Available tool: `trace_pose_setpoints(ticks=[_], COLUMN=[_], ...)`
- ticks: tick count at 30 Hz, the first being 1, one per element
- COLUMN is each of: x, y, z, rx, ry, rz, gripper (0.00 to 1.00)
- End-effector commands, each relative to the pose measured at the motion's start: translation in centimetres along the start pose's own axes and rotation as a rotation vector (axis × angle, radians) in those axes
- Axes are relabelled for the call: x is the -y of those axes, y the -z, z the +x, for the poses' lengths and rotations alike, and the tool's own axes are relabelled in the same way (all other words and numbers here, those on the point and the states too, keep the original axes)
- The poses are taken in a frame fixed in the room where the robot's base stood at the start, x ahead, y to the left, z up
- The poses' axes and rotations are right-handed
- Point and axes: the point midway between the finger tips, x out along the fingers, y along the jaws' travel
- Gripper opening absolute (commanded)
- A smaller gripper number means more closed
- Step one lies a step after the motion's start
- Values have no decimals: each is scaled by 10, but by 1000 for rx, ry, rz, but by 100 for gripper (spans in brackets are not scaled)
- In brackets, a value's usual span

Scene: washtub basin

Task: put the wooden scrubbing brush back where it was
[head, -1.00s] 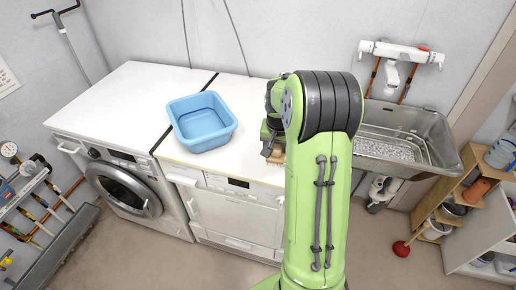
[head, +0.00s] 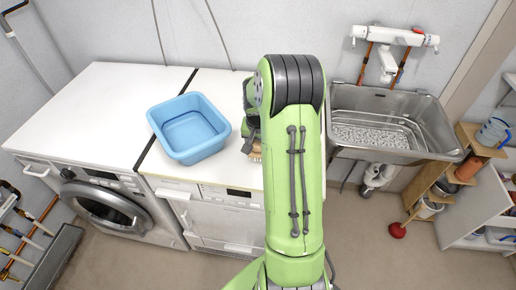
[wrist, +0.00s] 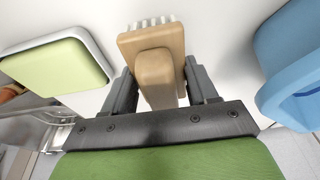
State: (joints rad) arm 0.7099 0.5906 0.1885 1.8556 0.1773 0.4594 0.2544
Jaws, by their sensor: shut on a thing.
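The wooden scrubbing brush (wrist: 150,40) is between the two dark fingers of my gripper (wrist: 160,85) in the wrist view, with its pale bristles showing at the top edge. The fingers are shut on its wooden body. In the head view a small part of the brush (head: 256,153) shows beside my arm, over the white top right of the blue tub (head: 190,128). My arm hides most of my gripper (head: 250,143). I cannot tell whether the brush touches the white top.
The blue tub (wrist: 300,60) stands close on the right in the wrist view. A pale green block with a light rim (wrist: 60,65) is on the left. The metal sink (head: 380,130) lies right of my arm. The white top (head: 100,110) left of the tub is clear.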

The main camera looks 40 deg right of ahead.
Motion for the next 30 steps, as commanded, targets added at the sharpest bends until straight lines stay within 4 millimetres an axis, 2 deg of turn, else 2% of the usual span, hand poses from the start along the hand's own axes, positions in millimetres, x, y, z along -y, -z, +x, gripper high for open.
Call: trace_pose_setpoints(ticks=[1,3,13,14,18,26,30], x=[-1,-1,-1,-1,-1,-1,-1], y=[-4,-6,-6,-6,-6,-6,-4], z=[12,22,26,25,24,23,7], rx=[6,5,1,1,1,1,-2], ry=[-2,-1,-1,-1,-1,-1,0], rz=[1,1,0,0,0,0,0], gripper=[9,9,9,62,83,83,83])
